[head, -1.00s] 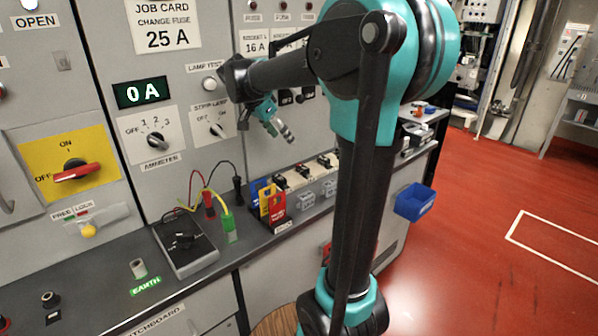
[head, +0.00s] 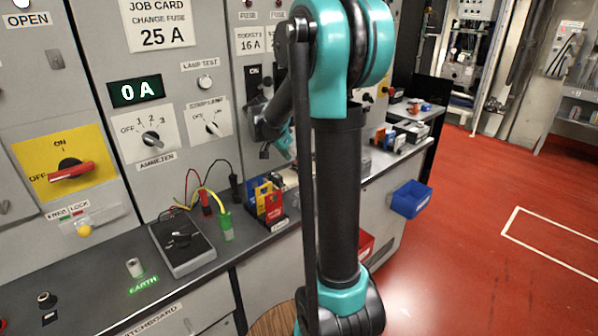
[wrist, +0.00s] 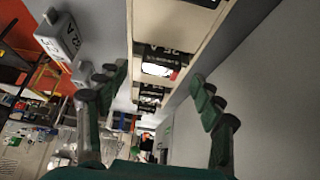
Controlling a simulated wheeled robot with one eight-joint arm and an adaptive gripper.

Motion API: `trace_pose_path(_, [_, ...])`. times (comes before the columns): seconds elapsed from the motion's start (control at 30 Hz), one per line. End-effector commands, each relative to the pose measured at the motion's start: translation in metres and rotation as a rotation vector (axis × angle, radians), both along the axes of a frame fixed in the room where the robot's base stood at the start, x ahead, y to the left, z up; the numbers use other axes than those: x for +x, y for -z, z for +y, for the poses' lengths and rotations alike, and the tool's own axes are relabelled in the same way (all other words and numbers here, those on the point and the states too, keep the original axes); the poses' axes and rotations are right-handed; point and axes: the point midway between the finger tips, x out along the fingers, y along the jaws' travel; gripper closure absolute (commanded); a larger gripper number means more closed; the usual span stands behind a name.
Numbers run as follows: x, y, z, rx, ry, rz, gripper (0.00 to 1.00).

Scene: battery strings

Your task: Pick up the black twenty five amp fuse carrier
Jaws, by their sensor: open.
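In the wrist view, several black fuse carriers stand in a row on a long cream rack (wrist: 115,12). The closest whole black carrier (wrist: 156,62) has a white patch, a bit of red and lettering that looks like 25 A, seen at an angle. My gripper (wrist: 160,77) is open and empty, its green-and-dark fingers to the left and right of the row. Contact with the carrier is not visible.
Grey blocks (wrist: 60,36) with lettering stand left of the rack. A grey panel wall rises close on the right.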

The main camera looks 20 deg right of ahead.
Motion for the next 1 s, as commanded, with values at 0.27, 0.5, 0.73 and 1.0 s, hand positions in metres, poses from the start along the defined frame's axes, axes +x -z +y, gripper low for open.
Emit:
trace_pose_path(0.27, [0.004,0.018,-0.011,0.001,0.0,-0.001,0.33])
trace_pose_path(0.5, [0.004,0.018,-0.011,0.0,-0.001,-0.001,0.41])
trace_pose_path(0.73, [0.004,0.018,-0.011,0.0,0.0,0.0,0.7])
trace_pose_path(1.0, [0.004,0.018,-0.011,0.0,0.001,-0.001,0.9])
